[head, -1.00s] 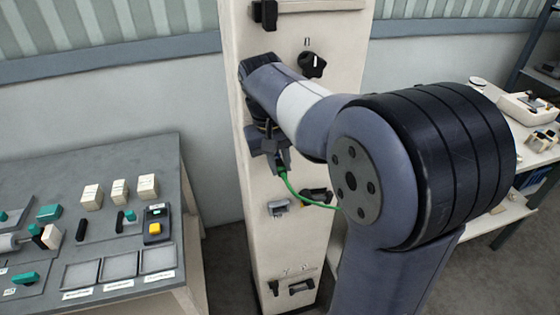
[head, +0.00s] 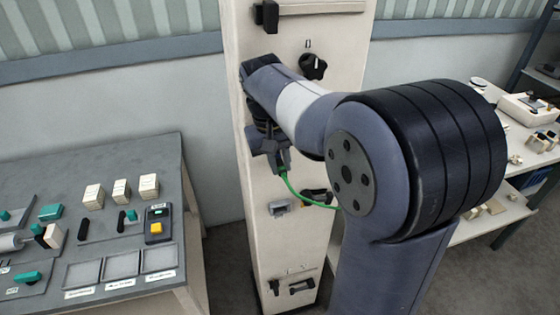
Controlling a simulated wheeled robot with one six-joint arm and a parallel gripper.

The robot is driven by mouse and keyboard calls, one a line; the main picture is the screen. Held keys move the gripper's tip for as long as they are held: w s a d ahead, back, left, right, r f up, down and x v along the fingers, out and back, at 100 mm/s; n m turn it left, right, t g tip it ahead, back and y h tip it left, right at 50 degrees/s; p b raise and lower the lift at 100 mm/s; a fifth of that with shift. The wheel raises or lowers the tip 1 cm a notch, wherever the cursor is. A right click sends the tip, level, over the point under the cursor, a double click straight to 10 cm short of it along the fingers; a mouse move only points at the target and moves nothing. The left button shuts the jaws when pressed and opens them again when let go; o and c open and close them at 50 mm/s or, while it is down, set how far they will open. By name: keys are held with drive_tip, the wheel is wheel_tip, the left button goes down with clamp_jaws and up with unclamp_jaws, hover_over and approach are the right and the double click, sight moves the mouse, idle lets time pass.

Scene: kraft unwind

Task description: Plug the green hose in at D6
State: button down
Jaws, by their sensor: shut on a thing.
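A thin green hose (head: 307,201) curves from my gripper down and right along the front of the tall cream panel (head: 308,240), then goes out of sight behind my arm. My gripper (head: 281,167) is close in front of the panel, left of its middle, and is shut on the hose's end. The plug end is mostly hidden by the jaws, and I cannot tell whether it touches the panel. No label reading D6 can be made out; a grey socket-like fitting (head: 279,208) sits on the panel below the gripper.
A black knob (head: 313,66) sits high on the panel, and a black latch-like part (head: 301,286) low on it. A grey sloped bench (head: 110,172) with blocks, trays and switches stands at left. A white worktable (head: 508,170) stands at right behind my arm.

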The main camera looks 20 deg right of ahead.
drive_tip(key=shift+w+p, duration=0.3)
drive_tip(key=shift+p, duration=0.1)
idle(0.5)
drive_tip(key=c, duration=1.3)
unclamp_jaws()
drive_tip(key=shift+o, duration=0.2)
drive_tip(key=shift+s, duration=0.1)
